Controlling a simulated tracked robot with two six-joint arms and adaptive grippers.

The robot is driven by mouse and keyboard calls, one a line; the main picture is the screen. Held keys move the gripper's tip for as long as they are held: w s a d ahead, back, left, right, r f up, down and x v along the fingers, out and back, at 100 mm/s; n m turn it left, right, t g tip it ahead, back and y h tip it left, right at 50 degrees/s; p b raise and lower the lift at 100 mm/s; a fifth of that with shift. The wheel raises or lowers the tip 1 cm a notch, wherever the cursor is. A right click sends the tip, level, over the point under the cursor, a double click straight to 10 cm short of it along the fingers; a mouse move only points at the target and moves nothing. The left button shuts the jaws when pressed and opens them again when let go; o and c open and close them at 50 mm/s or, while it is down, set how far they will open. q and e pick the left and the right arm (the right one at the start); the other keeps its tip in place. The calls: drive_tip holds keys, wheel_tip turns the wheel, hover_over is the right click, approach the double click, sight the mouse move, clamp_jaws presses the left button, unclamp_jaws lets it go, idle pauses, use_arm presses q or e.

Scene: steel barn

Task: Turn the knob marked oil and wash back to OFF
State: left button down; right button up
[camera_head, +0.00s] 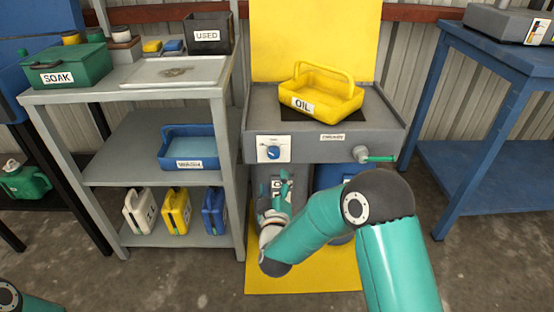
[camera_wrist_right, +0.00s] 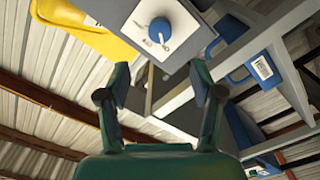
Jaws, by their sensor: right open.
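A blue knob (camera_head: 272,152) sits on a white plate (camera_head: 263,142) at the left of the grey bench front. The plate's marks are too small to read, and I cannot tell where the knob points. The knob also shows near the top of the right wrist view (camera_wrist_right: 161,30), with its plate (camera_wrist_right: 137,24). My right gripper (camera_head: 282,182) is below the knob and apart from it. In the wrist view its two fingers (camera_wrist_right: 160,78) are spread and empty, with the knob beyond the tips. Of my left arm only a part shows in the lower left corner; its gripper is out of view.
A yellow tray marked OIL (camera_head: 325,98) stands on the bench (camera_head: 228,138). A green-handled valve (camera_head: 375,158) sticks out at the bench's right front. Left is a grey shelf (camera_head: 120,175) with a blue WASH tray (camera_head: 188,163). A blue table (camera_head: 490,155) stands right.

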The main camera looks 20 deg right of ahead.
sight(274, 155)
drive_tip(key=b+x, duration=0.1)
drive_tip(key=x, duration=1)
drive_tip(key=shift+w+d+f+b, duration=0.1)
drive_tip(key=shift+w+b, duration=0.15)
drive_tip(key=shift+b, duration=0.1)
